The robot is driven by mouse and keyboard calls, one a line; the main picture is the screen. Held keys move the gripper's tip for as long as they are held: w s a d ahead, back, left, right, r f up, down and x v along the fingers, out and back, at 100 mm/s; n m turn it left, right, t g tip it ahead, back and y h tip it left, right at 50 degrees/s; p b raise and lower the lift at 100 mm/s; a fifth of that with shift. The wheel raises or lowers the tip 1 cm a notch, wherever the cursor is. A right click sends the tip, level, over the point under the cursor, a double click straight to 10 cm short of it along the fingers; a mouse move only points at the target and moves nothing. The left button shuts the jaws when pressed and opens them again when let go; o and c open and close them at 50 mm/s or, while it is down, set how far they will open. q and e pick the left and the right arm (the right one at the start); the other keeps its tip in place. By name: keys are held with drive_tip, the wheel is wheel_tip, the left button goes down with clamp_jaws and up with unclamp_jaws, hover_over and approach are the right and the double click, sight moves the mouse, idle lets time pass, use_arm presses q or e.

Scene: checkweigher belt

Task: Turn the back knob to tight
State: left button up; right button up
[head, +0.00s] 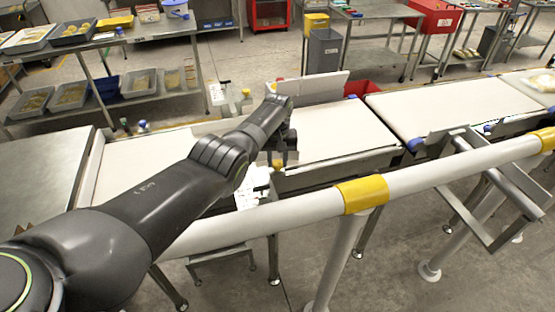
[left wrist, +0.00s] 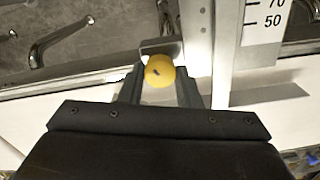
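A round yellow knob (left wrist: 159,70) with a small dark mark sits between the two fingers of my left gripper (left wrist: 160,85) in the left wrist view. A finger lies close on each side; contact is unclear. In the head view my left gripper (head: 279,152) points down at the near edge of the weigher, with a yellow knob (head: 278,163) at its tips. Another yellow knob (head: 246,92) stands farther back, left of the arm. My right gripper is not in view.
A pale upright scale (left wrist: 262,30) marked 50 and 70 stands right of the fingers. A white belt (head: 345,133) lies right of the arm. A white rail with a yellow sleeve (head: 362,194) crosses in front. A red bin (head: 362,89) is behind the belt.

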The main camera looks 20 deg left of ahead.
use_arm(q)
drive_tip(key=c, duration=0.3)
drive_tip(key=m, duration=0.5)
drive_tip(key=shift+m, duration=0.3)
drive_tip(key=m, duration=1.2)
drive_tip(key=shift+m, duration=0.3)
drive_tip(key=m, duration=0.5)
drive_tip(key=shift+m+b, duration=0.3)
drive_tip(key=o, duration=1)
drive_tip(key=shift+c, duration=0.2)
